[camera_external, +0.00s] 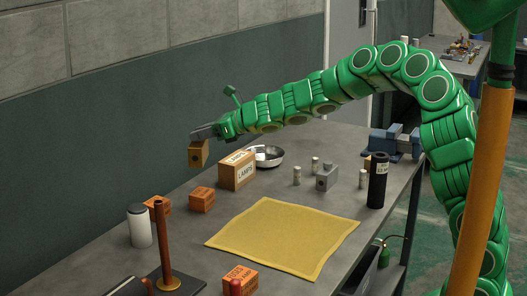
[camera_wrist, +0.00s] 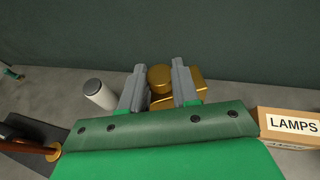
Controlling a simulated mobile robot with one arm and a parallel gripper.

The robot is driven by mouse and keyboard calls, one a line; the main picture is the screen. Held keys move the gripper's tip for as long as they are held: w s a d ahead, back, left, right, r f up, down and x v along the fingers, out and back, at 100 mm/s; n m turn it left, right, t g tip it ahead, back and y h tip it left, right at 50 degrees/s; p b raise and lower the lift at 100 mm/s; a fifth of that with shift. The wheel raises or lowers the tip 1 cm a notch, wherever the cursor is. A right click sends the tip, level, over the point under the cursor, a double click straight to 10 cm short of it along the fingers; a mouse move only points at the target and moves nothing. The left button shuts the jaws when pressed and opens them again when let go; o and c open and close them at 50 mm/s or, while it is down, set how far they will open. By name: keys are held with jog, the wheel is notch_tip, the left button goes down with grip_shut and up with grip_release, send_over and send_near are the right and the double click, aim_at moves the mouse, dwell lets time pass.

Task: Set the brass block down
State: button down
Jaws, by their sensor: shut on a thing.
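The brass block (camera_external: 198,154) hangs under my gripper (camera_external: 203,132) at the far left end of the outstretched arm. In the external view it shows against the dark wall, above the back of the workbench (camera_external: 330,150). In the wrist view the gripper (camera_wrist: 160,85) has its two grey fingers on either side of the brass block's (camera_wrist: 159,77) round top. The wider brass body shows behind the right finger. The block's underside is hidden in the wrist view, and its exact height above the bench cannot be told.
A LAMPS carton (camera_external: 237,171) and small orange boxes (camera_external: 202,200) stand near the block. A white cylinder (camera_external: 139,226) and brown post (camera_external: 160,235) stand at the front left. A metal bowl (camera_external: 268,156) is behind the carton. The yellow cloth (camera_external: 285,238) is clear.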

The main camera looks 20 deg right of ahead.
jog(key=s+a+r+n+g+y, duration=0.1)
jog(key=s+a+n+g, duration=0.1)
jog(key=s+a, duration=1.05)
jog(key=s+a+n+g, duration=0.2)
jog(key=s+a, duration=0.7)
jog(key=a, duration=0.7)
jog(key=shift+d+f, duration=0.1)
jog(key=shift+f, duration=8.7)
jog(key=c, duration=0.8)
grip_release()
jog(key=shift+f, duration=0.1)
jog(key=shift+c, duration=0.2)
